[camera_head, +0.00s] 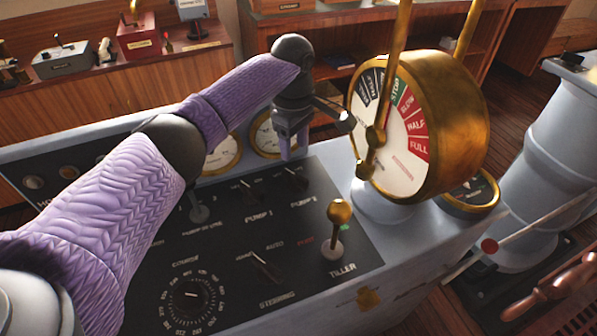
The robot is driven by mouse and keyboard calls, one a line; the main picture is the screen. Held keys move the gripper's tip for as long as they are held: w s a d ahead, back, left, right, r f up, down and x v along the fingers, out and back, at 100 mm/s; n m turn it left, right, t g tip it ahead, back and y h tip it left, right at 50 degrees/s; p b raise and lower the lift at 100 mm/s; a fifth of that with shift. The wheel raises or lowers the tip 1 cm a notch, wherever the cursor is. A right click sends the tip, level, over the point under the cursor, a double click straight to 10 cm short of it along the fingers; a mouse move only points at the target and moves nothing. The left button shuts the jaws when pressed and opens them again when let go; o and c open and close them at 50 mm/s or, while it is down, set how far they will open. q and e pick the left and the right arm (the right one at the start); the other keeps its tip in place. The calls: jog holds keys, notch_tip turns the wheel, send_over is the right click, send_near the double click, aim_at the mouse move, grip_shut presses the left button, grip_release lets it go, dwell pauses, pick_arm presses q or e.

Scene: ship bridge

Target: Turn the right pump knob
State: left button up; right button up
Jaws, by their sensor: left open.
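The right pump knob (294,178) is a small dark switch on the black console panel (320,265), above a label that reads as pump 2. The left pump knob (245,187) sits to its left, above the pump 1 label. My left gripper (292,142) reaches in from the left on a purple-sleeved arm. It points down, open and empty, with its fingertips just above the right pump knob in the picture. It appears apart from the knob, though the exact height gap is hard to tell. My right gripper is not in view.
A brass engine telegraph (455,125) stands close to the right of my gripper. A gold-topped tiller lever (339,212) rises below right of the knob. Round gauges (264,134) line the console's back. A steering switch (265,266) and course dial (190,299) lie nearer.

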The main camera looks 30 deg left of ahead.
aim_at(294, 173)
pick_arm(q)
notch_tip(294, 173, down, 8)
jog(key=shift+s+r+b, duration=0.15)
jog(key=shift+r+b, duration=0.05)
jog(key=shift+b, duration=0.9)
jog(key=shift+c, duration=0.3)
grip_shut()
